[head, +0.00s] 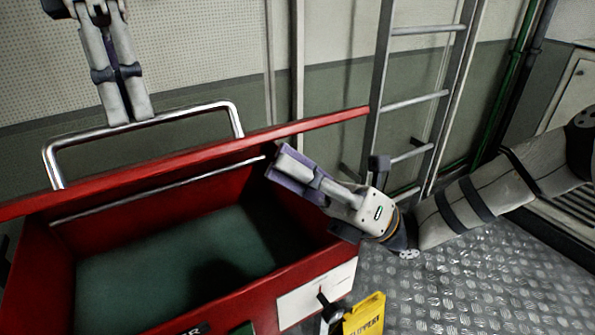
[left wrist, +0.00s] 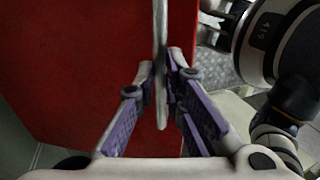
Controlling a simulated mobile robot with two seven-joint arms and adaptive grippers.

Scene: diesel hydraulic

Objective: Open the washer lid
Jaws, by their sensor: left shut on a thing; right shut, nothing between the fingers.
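The red washer (head: 290,277) stands at the left of the head view with its tub open to view. Its red lid (head: 325,121) is raised and seen nearly edge-on; its broad red face fills much of the left wrist view (left wrist: 90,50). A silver bar handle (head: 190,108) is fixed to the lid. My left gripper (head: 129,118) is shut on the handle; in the left wrist view its fingers are on either side of the bar (left wrist: 160,50). My right gripper (head: 278,170) is shut and empty, over the tub's right side near the lid; I cannot tell whether it touches.
A metal ladder (head: 412,100) stands against the wall behind, right of the washer. A yellow item (head: 365,314) is at the washer's front. Patterned metal floor (head: 480,285) lies clear on the right.

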